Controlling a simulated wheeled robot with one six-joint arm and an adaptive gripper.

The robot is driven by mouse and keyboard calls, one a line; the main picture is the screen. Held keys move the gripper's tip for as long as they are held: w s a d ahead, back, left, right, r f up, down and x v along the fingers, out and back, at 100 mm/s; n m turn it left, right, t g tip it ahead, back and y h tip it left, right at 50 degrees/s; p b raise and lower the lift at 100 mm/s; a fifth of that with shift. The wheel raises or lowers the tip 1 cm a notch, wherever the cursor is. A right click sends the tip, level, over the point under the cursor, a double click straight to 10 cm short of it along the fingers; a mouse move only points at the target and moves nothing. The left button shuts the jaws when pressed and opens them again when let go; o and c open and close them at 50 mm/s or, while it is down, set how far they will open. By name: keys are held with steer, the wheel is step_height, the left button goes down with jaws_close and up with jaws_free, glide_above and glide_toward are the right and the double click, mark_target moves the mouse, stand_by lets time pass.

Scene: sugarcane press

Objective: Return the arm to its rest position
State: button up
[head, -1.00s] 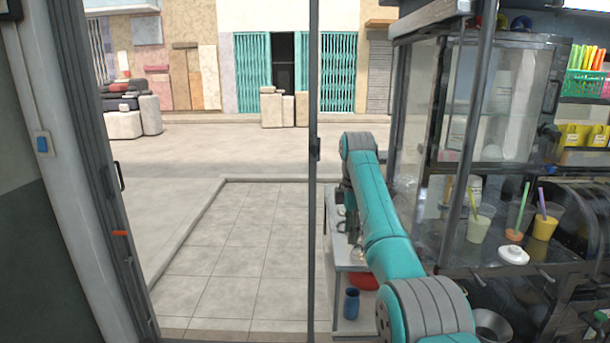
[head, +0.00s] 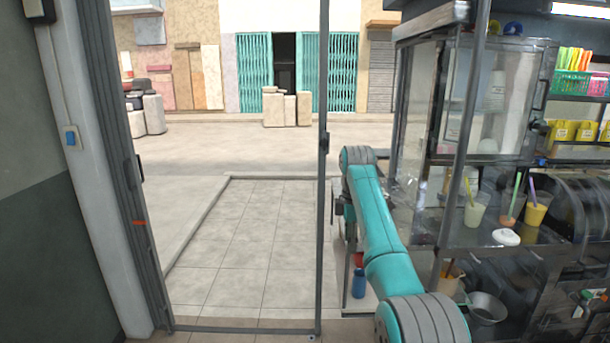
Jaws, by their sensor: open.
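My teal and grey arm reaches forward from the lower right, along the left side of the juice stall. My gripper (head: 337,208) shows only as a small dark shape left of the arm's far end, partly hidden by the arm. It is open, and I see nothing held in it. It hangs in front of the tiled pavement, near a low stand (head: 356,302) that the arm partly covers.
The stall's glass cabinet (head: 490,100) stands close on the right. Cups (head: 476,212) and a white lid (head: 506,237) sit on its counter. A blue bottle (head: 358,283) stands beside the arm. A dark door post (head: 322,160) rises left of it. The tiled floor (head: 240,240) is clear.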

steer(key=s+d+f+m+t, duration=0.1)
steer(key=s+f+m+t, duration=0.15)
steer(key=f, duration=1.25)
steer(key=s+d+f+m+t, duration=0.1)
steer(key=s+f+m, duration=0.15)
steer(key=f, duration=1.35)
steer(key=s+d+f+m+t, duration=0.1)
steer(key=s+f+m+t, duration=0.1)
steer(key=s+f, duration=0.8)
steer(key=s+d+f+m+t, duration=0.1)
steer(key=s+f+m+t, duration=0.1)
steer(key=s+f, duration=0.7)
steer(key=s+d+r+m+t, duration=0.15)
steer(key=s+r, duration=0.25)
steer(key=s, duration=1)
steer(key=s+r+m+t, duration=0.2)
steer(key=s+r+m, duration=0.1)
steer(key=s, duration=1.1)
steer(key=s+r+m+t, duration=0.1)
steer(key=s+r+m, duration=0.1)
steer(key=s+r, duration=0.6)
steer(key=s+r+m+t, duration=0.2)
steer(key=s+r, duration=0.7)
steer(key=r, duration=0.7)
steer(key=shift+s+d, duration=0.2)
steer(key=shift+d, duration=0.2)
